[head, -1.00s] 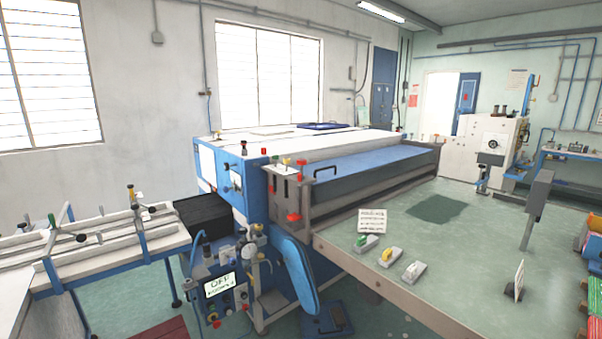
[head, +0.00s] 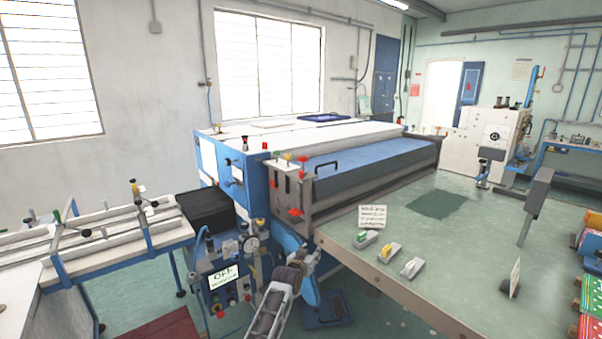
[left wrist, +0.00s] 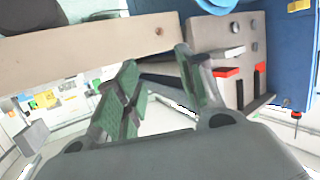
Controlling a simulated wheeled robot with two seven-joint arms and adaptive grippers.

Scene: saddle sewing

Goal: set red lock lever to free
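Red lever parts show on the grey end plate of the blue machine: a red handle (head: 296,211) low on the plate and a red-capped piece (head: 303,160) at its top. I cannot tell which is the lock lever or its setting. In the left wrist view a red bar (left wrist: 225,73) lies at the plate, beside a dark slot with a red piece (left wrist: 261,67). My left gripper (head: 312,257) is below the plate, near the table corner. In the left wrist view its green-padded fingers (left wrist: 160,88) are apart and empty, clear of the red bar. My right gripper is not in view.
The table's front edge (head: 390,284) runs close to my left gripper. Several small grey lever blocks, one with a yellow lever (head: 389,251), and a sign (head: 373,216) stand on the table. A control box (head: 222,282) with hoses and a gauge stands left of my arm.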

